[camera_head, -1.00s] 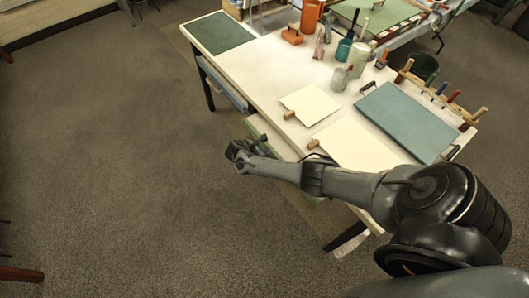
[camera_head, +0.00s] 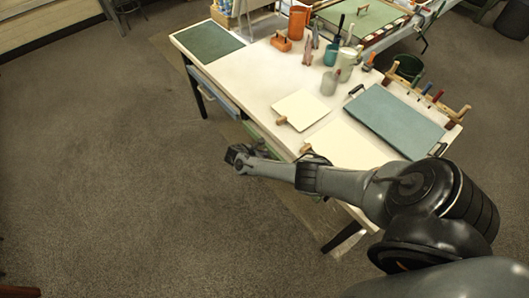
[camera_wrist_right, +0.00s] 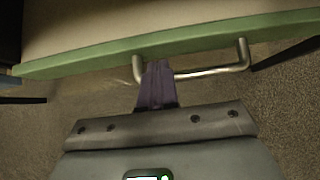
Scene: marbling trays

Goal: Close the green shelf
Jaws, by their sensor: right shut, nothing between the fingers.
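The green shelf (camera_head: 262,143) is a pull-out under the near long side of the white table, only partly visible behind my right arm. In the right wrist view its green front edge (camera_wrist_right: 200,37) spans the top of the picture, with a pale top surface behind it. A bent metal handle (camera_wrist_right: 212,72) is fixed to that front. My right gripper (camera_head: 238,157) is shut and empty beside the table. In the wrist view its fingers (camera_wrist_right: 157,68) are at the left end of the handle, just below the green front; I cannot tell whether they touch. My left gripper is out of view.
The white table (camera_head: 262,85) carries pale sheets (camera_head: 302,109), a blue-green tray (camera_head: 396,120), cups and a tool rack (camera_head: 430,94). A blue drawer (camera_head: 219,92) sits under the table, left of the shelf. The floor (camera_head: 110,160) to the left is clear.

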